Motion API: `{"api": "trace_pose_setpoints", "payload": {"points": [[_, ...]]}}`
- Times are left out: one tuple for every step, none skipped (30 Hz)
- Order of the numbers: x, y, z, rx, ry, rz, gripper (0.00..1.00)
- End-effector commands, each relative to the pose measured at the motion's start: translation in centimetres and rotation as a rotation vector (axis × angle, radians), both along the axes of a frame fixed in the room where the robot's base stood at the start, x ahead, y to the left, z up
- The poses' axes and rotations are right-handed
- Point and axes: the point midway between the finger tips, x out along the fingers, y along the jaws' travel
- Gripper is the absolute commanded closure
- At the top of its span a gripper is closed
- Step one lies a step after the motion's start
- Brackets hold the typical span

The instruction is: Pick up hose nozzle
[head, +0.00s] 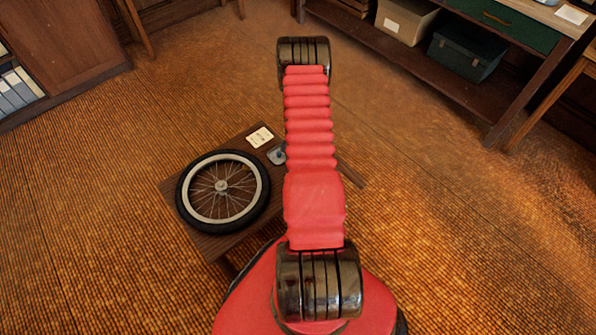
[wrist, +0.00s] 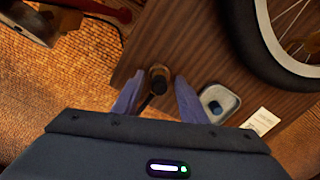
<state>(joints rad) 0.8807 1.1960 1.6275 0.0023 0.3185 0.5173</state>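The hose nozzle (wrist: 160,76) appears to be the small dark piece with a tan round end in the wrist view. It is on the dark wooden low table (wrist: 199,55), near the table's edge. My gripper (wrist: 158,82) has its two bluish fingers spread on either side of it, with a gap showing at each side. The gripper is open and holds nothing that I can see. Whether the fingers are level with the nozzle or above it is hard to tell. In the head view my red arm hides the nozzle and the gripper.
A spoked wheel (head: 224,190) lies on the low table. A small grey tray (wrist: 214,99) with a blue item sits right of the nozzle, beside a white card (wrist: 262,121). A shelf bench with a cream box (head: 404,20) and a dark green box (head: 467,50) stands behind.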

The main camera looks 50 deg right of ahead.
Motion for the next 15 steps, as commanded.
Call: {"api": "trace_pose_setpoints", "payload": {"points": [[0.01, -0.03, -0.06, -0.001, 0.000, 0.000, 0.61], [0.03, -0.04, -0.06, -0.001, -0.001, 0.000, 0.61], [0.03, -0.04, -0.05, -0.001, -0.001, 0.000, 0.61], [0.03, -0.04, -0.04, -0.001, -0.001, 0.000, 0.61], [0.03, -0.04, -0.04, -0.001, -0.001, 0.000, 0.61], [0.03, -0.04, -0.03, -0.001, -0.001, 0.000, 0.61], [0.03, -0.04, -0.03, -0.001, -0.001, 0.000, 0.61], [0.03, -0.04, -0.03, -0.001, -0.001, 0.000, 0.61], [0.03, -0.04, -0.02, -0.001, -0.001, 0.000, 0.61], [0.03, -0.04, -0.02, -0.001, 0.000, 0.000, 0.61], [0.03, -0.04, -0.02, -0.001, 0.000, 0.000, 0.61], [0.03, -0.04, -0.02, -0.001, 0.000, 0.000, 0.61], [0.03, -0.04, -0.02, -0.001, 0.000, 0.000, 0.61], [0.03, -0.04, -0.02, -0.001, 0.000, 0.000, 0.61], [0.03, -0.04, -0.02, -0.001, 0.000, 0.000, 0.61]]}}
